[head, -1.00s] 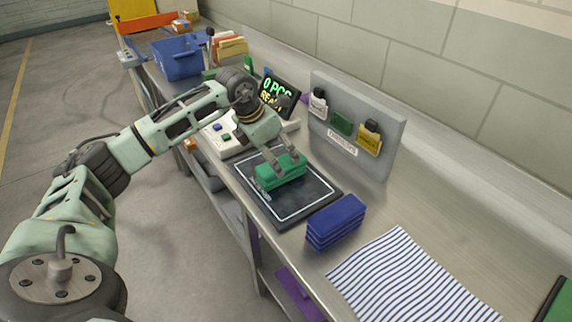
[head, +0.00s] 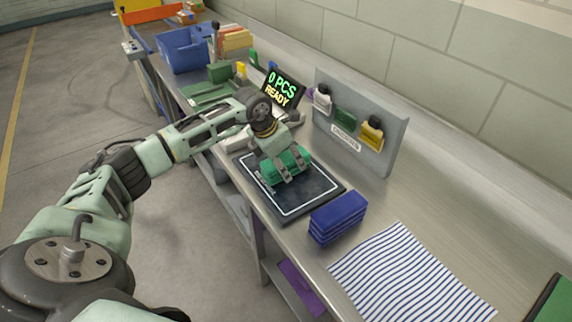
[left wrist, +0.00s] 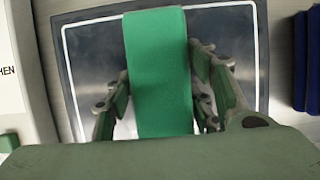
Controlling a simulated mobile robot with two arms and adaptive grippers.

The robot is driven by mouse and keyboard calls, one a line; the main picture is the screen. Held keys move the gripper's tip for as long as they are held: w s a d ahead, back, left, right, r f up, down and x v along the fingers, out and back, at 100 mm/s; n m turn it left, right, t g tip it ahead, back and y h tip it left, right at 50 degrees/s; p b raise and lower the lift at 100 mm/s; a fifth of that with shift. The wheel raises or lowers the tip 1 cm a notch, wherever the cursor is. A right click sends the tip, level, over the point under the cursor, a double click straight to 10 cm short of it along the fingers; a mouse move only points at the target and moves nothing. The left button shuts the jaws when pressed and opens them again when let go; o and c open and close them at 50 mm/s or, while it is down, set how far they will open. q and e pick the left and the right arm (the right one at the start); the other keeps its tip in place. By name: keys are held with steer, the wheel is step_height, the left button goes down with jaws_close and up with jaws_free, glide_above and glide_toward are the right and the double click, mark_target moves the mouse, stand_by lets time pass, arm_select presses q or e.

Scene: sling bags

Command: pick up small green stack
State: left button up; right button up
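The small green stack (head: 283,163) lies on a black mat with a white outline (head: 306,204). My left gripper (head: 289,174) is over the stack, its fingers pointing down. In the left wrist view the green stack (left wrist: 158,70) runs between the two fingers of the gripper (left wrist: 158,108), one on each side. The fingers are spread, with narrow gaps beside the stack; firm contact does not show. The stack's near end is hidden behind the gripper body. My right gripper is not in view.
A blue stack (head: 338,218) sits just right of the mat, and a striped cloth (head: 412,275) lies beyond it. A display (head: 283,88) and a grey panel with pouches (head: 385,150) stand behind. A blue bin (head: 186,52) is at the far left.

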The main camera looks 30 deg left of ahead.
arm_select(q)
steer(key=c, duration=0.7)
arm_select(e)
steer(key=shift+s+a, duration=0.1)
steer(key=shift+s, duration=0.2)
arm_select(q)
steer(key=shift+r, duration=0.1)
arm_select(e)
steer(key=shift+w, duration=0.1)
